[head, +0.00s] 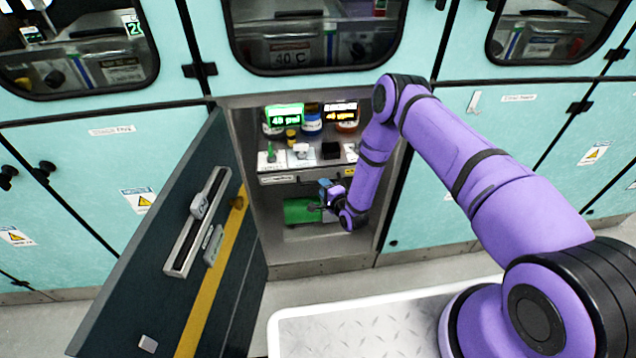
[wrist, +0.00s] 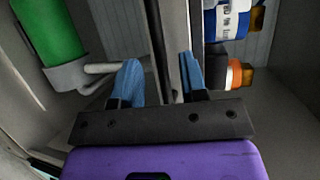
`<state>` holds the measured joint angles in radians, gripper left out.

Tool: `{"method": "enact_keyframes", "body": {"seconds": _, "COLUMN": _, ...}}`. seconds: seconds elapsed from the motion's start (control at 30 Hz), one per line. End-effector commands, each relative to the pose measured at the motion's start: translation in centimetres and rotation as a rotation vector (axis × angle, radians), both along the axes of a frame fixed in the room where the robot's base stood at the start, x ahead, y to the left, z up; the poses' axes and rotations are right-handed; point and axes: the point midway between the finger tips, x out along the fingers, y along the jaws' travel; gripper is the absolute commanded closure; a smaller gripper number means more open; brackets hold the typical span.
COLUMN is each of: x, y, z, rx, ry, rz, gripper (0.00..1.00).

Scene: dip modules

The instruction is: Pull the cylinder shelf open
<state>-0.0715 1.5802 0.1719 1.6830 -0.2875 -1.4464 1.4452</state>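The cabinet's upper shelf (head: 276,180) holds bottles and small devices, and has a pale label and a dark handle on its front. A green cylinder (head: 298,211) lies in the compartment below it. My gripper (head: 326,188) is inside the cabinet, just right of the cylinder and near the shelf front. In the wrist view its two blue fingers (wrist: 160,78) are apart, on either side of a grey shelf edge (wrist: 166,40). The right finger is close to that edge, and a gap shows beside the left one. The green cylinder (wrist: 48,28) with its pale fitting is left of the fingers.
The dark cabinet door (head: 170,250) stands open on the left. Orange and blue bottles (wrist: 238,74) are right of the fingers in the wrist view. The cabinet's side walls are close to my arm. A white metal platform (head: 380,325) lies in front.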

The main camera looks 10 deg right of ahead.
Motion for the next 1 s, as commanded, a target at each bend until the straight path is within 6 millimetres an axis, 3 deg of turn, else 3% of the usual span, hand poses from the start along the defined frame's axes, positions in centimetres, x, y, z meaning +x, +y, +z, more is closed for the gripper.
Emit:
{"method": "enact_keyframes", "body": {"seconds": 0.3, "x": 3.6, "y": 1.5, "z": -0.8, "rx": 0.0, "ry": 0.001, "rz": 0.001, "gripper": 0.61}}
{"method": "enact_keyframes", "body": {"seconds": 0.67, "x": 4.1, "y": 1.7, "z": -0.9, "rx": -0.001, "ry": 0.002, "rz": 0.0, "gripper": 0.61}}
{"method": "enact_keyframes", "body": {"seconds": 0.7, "x": 4.1, "y": 1.7, "z": -0.9, "rx": -0.001, "ry": 0.002, "rz": 0.0, "gripper": 0.63}}
{"method": "enact_keyframes", "body": {"seconds": 0.87, "x": 4.1, "y": 1.7, "z": -0.9, "rx": -0.001, "ry": 0.002, "rz": 0.0, "gripper": 1.0}}
{"method": "enact_keyframes", "body": {"seconds": 1.0, "x": 4.1, "y": 1.7, "z": -0.9, "rx": -0.001, "ry": 0.002, "rz": 0.0, "gripper": 1.0}}
